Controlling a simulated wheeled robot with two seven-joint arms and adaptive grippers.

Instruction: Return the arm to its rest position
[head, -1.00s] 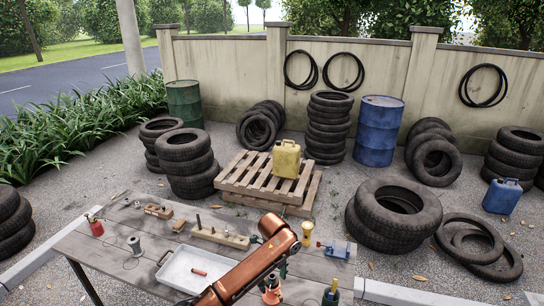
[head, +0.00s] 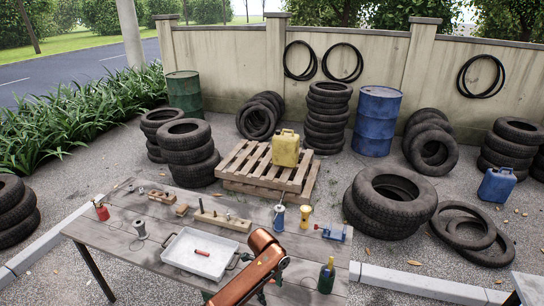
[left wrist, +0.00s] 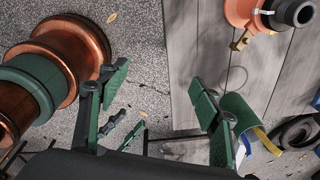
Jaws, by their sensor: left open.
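My left arm (head: 254,266), copper-coloured, reaches over the front edge of the workbench in the head view. Its gripper is mostly hidden there behind the arm. In the left wrist view my left gripper (left wrist: 160,95) shows two green-padded fingers spread wide, with nothing between them. Grey gravel and the bench edge lie beyond the fingers. A copper and green part of my own arm fills the left of that view. My right gripper cannot be made out.
Behind are a pallet (head: 240,180) and tyres (head: 390,205).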

